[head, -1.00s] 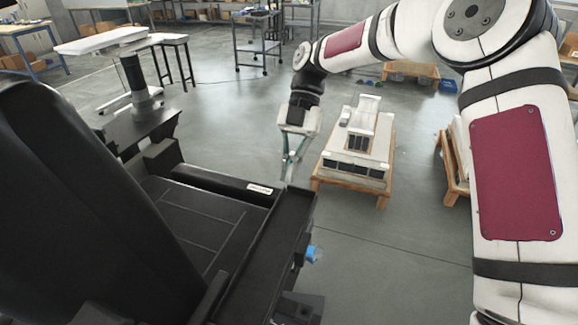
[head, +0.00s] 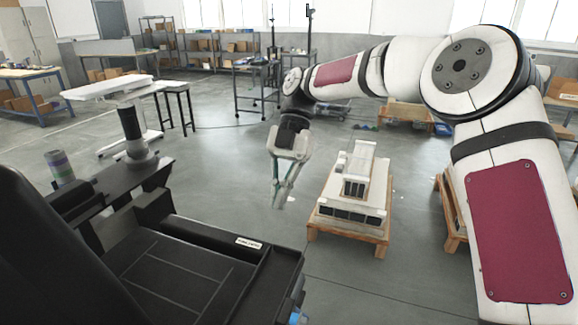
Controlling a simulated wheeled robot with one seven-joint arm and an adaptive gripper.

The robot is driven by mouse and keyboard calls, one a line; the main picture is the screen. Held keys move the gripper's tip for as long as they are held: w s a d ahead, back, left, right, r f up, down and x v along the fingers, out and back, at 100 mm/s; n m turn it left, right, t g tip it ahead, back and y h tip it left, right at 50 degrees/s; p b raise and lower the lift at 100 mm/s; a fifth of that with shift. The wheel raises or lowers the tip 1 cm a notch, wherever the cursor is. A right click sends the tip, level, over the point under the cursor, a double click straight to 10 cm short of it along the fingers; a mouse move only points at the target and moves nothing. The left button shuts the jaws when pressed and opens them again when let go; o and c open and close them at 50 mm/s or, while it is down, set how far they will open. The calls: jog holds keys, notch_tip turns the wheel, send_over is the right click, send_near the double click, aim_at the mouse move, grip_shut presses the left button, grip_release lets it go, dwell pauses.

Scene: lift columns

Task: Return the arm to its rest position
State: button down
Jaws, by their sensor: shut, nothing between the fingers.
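My arm, white with dark red panels, reaches in from the right side of the head view and bends over toward the middle. My gripper (head: 279,200) hangs from its end, pointing down over the grey floor. Its fingers are together and hold nothing. It is to the left of a white and black machine part (head: 352,200) on a wooden pallet (head: 346,240), apart from it.
A white lift table (head: 107,89) and a dark stool (head: 178,92) stand at the left. A metal cart (head: 257,92) and shelves with boxes (head: 190,45) stand at the back. Another pallet (head: 404,116) is behind the arm. Open floor (head: 215,140) lies between them.

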jog(key=w+b+v, duration=0.1)
jog(key=v, duration=0.5)
jog(key=s+d+r+m+t+h, duration=0.1)
jog(key=s+d+r+m+t, duration=0.2)
jog(key=s+d+m, duration=0.35)
jog(key=s+d+r+m+t+h, duration=0.2)
jog(key=s+d+r+m+t, duration=0.1)
jog(key=s+m, duration=0.6)
jog(key=s+d+f+m+t+p, duration=0.1)
jog(key=s+d+f+m+t, duration=0.1)
jog(key=s+d+m, duration=0.3)
jog(key=s+d+f+m+t, duration=0.3)
jog(key=s+d+m, duration=0.3)
jog(key=s+m, duration=0.4)
jog(key=shift+f+m+t+p, duration=0.15)
jog(key=shift+m+t+p, duration=0.2)
jog(key=shift+m, duration=0.4)
jog(key=shift+a, duration=0.15)
